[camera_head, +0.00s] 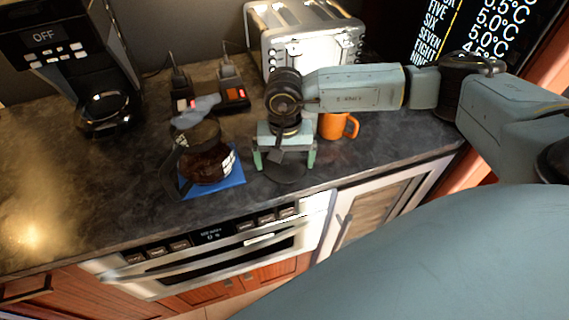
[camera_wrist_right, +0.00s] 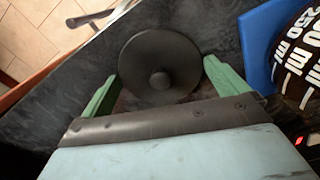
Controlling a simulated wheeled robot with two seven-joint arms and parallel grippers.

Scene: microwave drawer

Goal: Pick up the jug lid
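The jug lid (camera_wrist_right: 160,62) is a dark round disc with a small knob at its middle, lying on the dark counter. In the head view the lid (camera_head: 287,175) shows partly below my right gripper (camera_head: 284,162). My right gripper points down over the lid with its green fingers apart, and nothing is between them in its grip. In the right wrist view the fingers of this gripper (camera_wrist_right: 158,85) stand on either side of the lid's near part. The glass jug (camera_head: 207,163) with dark contents stands on a blue mat (camera_head: 228,179) left of the lid. My left gripper is not in view.
A coffee machine (camera_head: 68,55) stands at the back left and a toaster (camera_head: 303,38) at the back. An orange mug (camera_head: 338,126) is right of my right gripper. Two small dark devices with red lights (camera_head: 233,95) stand behind the jug. The counter's front edge is close to the lid.

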